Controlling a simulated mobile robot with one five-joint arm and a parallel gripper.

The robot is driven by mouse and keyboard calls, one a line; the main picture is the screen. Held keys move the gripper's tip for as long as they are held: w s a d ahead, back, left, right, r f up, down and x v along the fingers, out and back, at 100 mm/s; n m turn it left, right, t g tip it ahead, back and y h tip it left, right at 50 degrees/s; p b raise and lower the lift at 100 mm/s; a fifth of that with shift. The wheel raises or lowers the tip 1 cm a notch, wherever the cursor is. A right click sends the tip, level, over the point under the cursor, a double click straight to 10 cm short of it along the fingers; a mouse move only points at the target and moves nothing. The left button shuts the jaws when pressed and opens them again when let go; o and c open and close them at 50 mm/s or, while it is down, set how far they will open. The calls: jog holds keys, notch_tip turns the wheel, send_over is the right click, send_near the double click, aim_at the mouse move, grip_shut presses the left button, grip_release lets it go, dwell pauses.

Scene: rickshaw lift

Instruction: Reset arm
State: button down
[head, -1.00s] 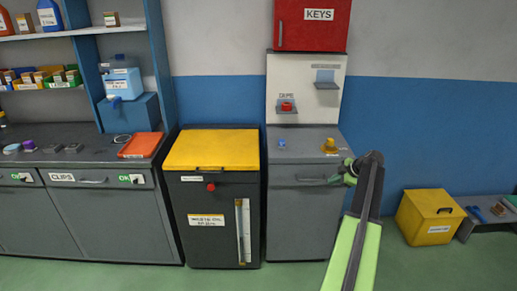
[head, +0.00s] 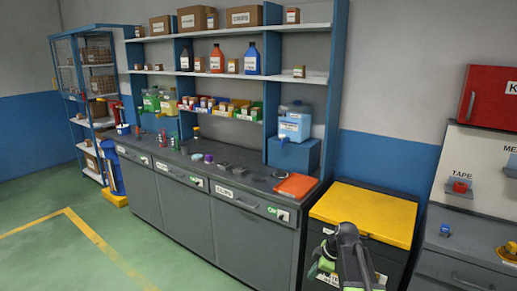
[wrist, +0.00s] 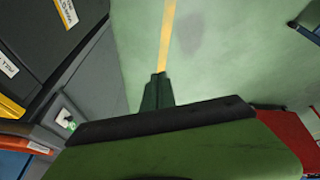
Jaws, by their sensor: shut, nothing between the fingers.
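My arm shows at the lower right of the head view, with its dark elbow in front of the yellow-lidded waste bin (head: 375,212). My gripper (head: 318,268) is dark and green and sits low, in front of the bin's dark face. It is small there and partly behind the arm. In the wrist view my gripper (wrist: 157,84) has its dark green fingers together over the green floor, with nothing between them. The wide green and black body of the gripper fills the bottom of that view.
A long grey workbench (head: 192,215) with drawers stands to the left, under shelves of bottles and boxes. An orange tray (head: 295,186) lies on its right end. A grey cabinet (head: 460,262) is at the right. The green floor (head: 45,262) with a yellow line is clear at the left.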

jog(key=s+a+m+g+h, duration=0.1)
jog(key=s+a+m, duration=0.2)
jog(key=s+a, duration=0.5)
jog(key=s+d+f+m+g+h, duration=0.1)
jog(key=s+d+m+h, duration=0.1)
jog(key=s+m, duration=0.4)
jog(key=shift+s+d+m+g+h, duration=0.35)
jog(key=shift+d+m, duration=0.4)
jog(key=shift+m, duration=2.05)
